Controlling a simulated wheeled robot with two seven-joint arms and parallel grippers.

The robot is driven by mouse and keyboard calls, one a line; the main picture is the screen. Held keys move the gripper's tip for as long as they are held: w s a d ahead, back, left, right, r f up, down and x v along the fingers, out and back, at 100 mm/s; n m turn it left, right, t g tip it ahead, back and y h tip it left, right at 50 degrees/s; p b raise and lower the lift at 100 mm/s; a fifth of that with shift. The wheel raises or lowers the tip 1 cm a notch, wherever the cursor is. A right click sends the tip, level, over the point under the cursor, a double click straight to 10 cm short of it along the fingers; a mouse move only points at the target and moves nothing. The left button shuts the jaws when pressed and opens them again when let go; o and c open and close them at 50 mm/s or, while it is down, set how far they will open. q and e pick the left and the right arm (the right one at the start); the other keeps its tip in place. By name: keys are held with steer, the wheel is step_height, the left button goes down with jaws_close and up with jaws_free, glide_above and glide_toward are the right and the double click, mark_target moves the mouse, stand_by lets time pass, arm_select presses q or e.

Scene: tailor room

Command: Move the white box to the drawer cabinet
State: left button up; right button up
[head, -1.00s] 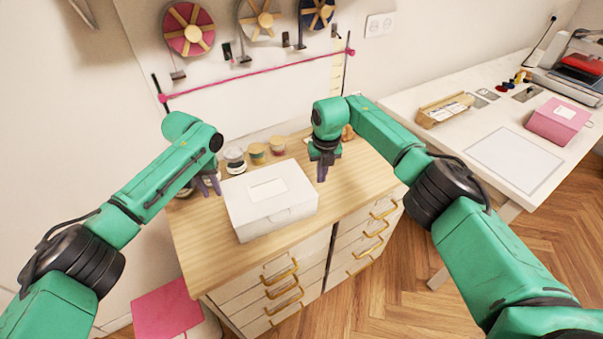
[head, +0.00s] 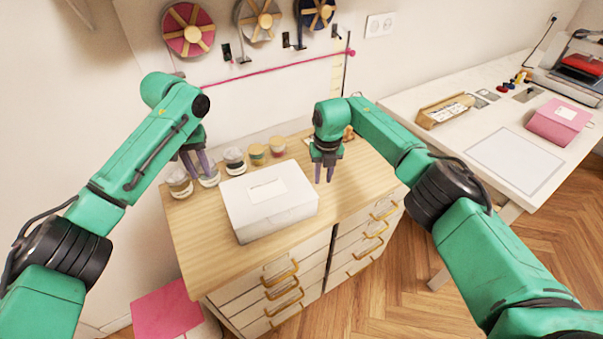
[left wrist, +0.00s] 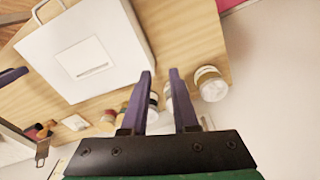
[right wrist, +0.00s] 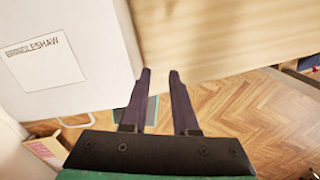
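The white box (head: 268,212) rests flat on the wooden top of the drawer cabinet (head: 205,262), its lid closed and a label on top. It also shows in the left wrist view (left wrist: 115,30) and the right wrist view (right wrist: 95,30). My left gripper (head: 200,170) is open and empty, raised above the jars at the back left of the box. My right gripper (head: 325,172) is open and empty, to the right of the box and apart from it. In both wrist views the purple fingers stand apart with nothing between them.
Several jars (head: 257,154) line the back of the cabinet top. To the right, a white table (head: 440,95) holds a pink box (head: 558,121), a tray and a machine. A pink-topped stool (head: 165,312) stands at lower left. The cabinet top's front left is clear.

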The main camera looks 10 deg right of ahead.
arm_select(q)
step_height(320, 180, up, 3)
steer(key=shift+s, duration=0.1)
arm_select(e)
step_height(320, 180, up, 12)
steer(key=s, duration=0.1)
stand_by(0.4)
